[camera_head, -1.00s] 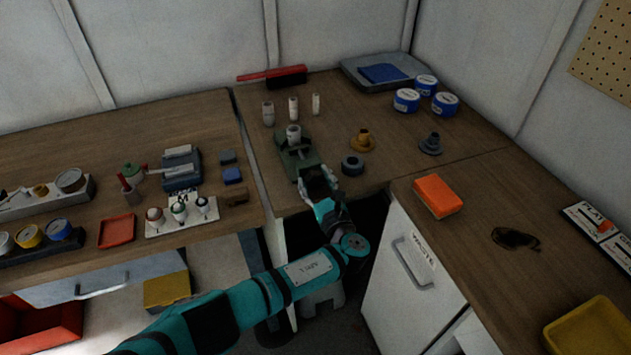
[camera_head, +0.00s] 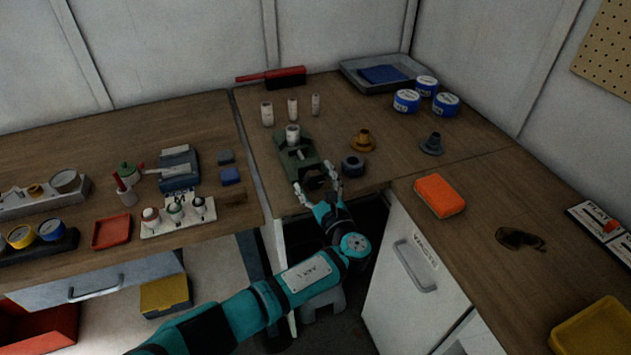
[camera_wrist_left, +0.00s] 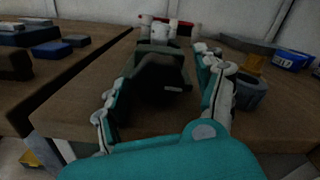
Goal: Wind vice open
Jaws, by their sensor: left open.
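The green vice (camera_head: 285,158) stands at the front edge of the middle bench, with a pale cylinder (camera_head: 292,134) upright at its back end. In the left wrist view the vice (camera_wrist_left: 160,55) is straight ahead, its dark front end facing me. My left gripper (camera_head: 316,185) is at the vice's front end, fingers apart. In the left wrist view the gripper (camera_wrist_left: 162,105) has one finger on each side of the dark front end, and I see no firm grip on it. The vice's handle is too dark to make out. My right gripper is not in view.
A dark grey ring (camera_head: 352,166) sits close to the right of the vice, with a brass flanged part (camera_head: 363,142) behind it. Several pale cylinders stand behind the vice. An orange block (camera_head: 439,195) lies on the right bench.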

